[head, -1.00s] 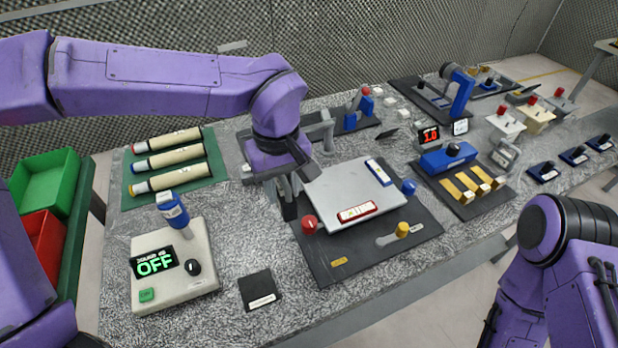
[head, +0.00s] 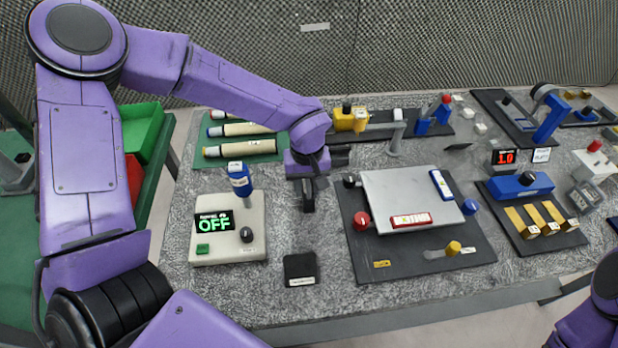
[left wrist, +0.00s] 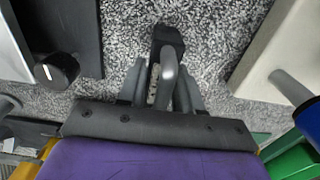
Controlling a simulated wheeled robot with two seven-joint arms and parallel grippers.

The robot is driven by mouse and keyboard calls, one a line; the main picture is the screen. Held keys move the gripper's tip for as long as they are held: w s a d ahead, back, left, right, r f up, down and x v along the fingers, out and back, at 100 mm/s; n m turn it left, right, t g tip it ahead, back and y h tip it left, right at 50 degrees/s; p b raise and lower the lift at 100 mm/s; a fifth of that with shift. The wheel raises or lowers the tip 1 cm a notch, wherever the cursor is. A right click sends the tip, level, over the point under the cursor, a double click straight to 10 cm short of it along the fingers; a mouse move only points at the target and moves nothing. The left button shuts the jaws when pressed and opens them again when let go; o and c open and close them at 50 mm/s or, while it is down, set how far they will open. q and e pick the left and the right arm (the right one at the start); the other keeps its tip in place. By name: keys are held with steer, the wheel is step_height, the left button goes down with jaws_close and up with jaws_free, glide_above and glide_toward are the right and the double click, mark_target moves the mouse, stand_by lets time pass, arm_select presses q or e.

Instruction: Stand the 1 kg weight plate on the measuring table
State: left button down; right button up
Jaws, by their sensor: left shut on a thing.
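My left gripper (head: 308,186) is shut on a dark block with a grey grip, apparently the 1 kg weight plate (head: 308,203). In the left wrist view the grey grip is between my left fingertips (left wrist: 163,85), with the black block (left wrist: 168,38) beyond them. No marking on it is readable. It is over the speckled bench, between the OFF box and the dark board; I cannot tell its height. The pale plate (head: 385,192) on that board, apparently the measuring table, is to its right, with a red and a blue bar on it. My right gripper is out of view.
The beige OFF box (head: 225,250) with a blue-topped post is left of my left gripper. A flat black pad (head: 300,268) lies in front. A black knob (head: 351,180) and a red knob (head: 361,220) edge the pale plate. Three tubes (head: 240,130) lie behind left.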

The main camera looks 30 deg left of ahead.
arm_select(q)
steer(key=c, duration=0.8)
jaws_free()
steer(key=shift+s, duration=0.1)
steer(key=shift+o, duration=0.2)
steer(key=shift+r, duration=0.1)
step_height(320, 180, up, 12)
steer(key=shift+r, duration=0.1)
